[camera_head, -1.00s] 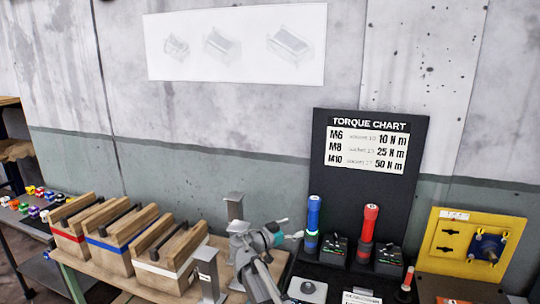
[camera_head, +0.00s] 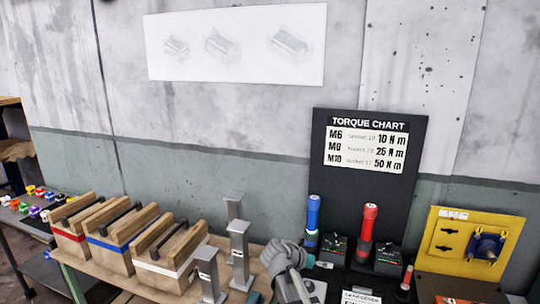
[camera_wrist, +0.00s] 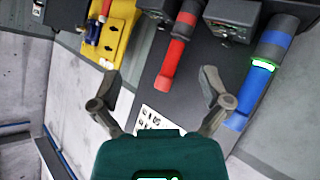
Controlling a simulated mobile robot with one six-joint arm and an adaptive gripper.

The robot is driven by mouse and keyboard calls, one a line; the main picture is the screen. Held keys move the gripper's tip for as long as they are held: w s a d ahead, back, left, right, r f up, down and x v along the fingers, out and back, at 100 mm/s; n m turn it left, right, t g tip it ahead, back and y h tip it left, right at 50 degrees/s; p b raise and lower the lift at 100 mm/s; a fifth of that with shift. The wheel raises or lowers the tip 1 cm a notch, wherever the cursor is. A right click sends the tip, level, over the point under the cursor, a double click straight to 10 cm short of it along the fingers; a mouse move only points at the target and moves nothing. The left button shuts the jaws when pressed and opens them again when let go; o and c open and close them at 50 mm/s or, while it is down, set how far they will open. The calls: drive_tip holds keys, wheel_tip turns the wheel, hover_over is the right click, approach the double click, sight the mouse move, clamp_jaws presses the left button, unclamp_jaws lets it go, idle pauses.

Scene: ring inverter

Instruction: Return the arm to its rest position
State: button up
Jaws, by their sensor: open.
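My gripper (camera_wrist: 160,78) is open and empty in the wrist view, its two grey fingers spread in front of the teal body. In the head view my arm shows low in the middle, in front of the dark tool board, and its fingers are too small to make out clearly. Beyond the fingers, the wrist view shows the red torque tool (camera_wrist: 178,50) between them and the blue torque tool (camera_wrist: 255,70) to the right. Neither tool is held. Most of my arm is below the head picture's edge.
Grey metal posts (camera_head: 238,240) stand just left of my arm. Three wooden boxes (camera_head: 165,265) sit further left on the bench. The torque chart board (camera_head: 370,160) rises behind the tools, and a yellow panel (camera_head: 470,247) stands at the right. The space above the bench is clear.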

drive_tip(key=s+f+n+g+y+b, duration=0.4)
drive_tip(key=s+f+n+y, duration=0.4)
drive_tip(key=s+f, duration=0.5)
drive_tip(key=shift+s+d+g+y, duration=0.4)
drive_tip(key=shift+s+y, duration=1)
drive_tip(key=shift+s, duration=0.4)
drive_tip(key=shift+o, duration=0.2)
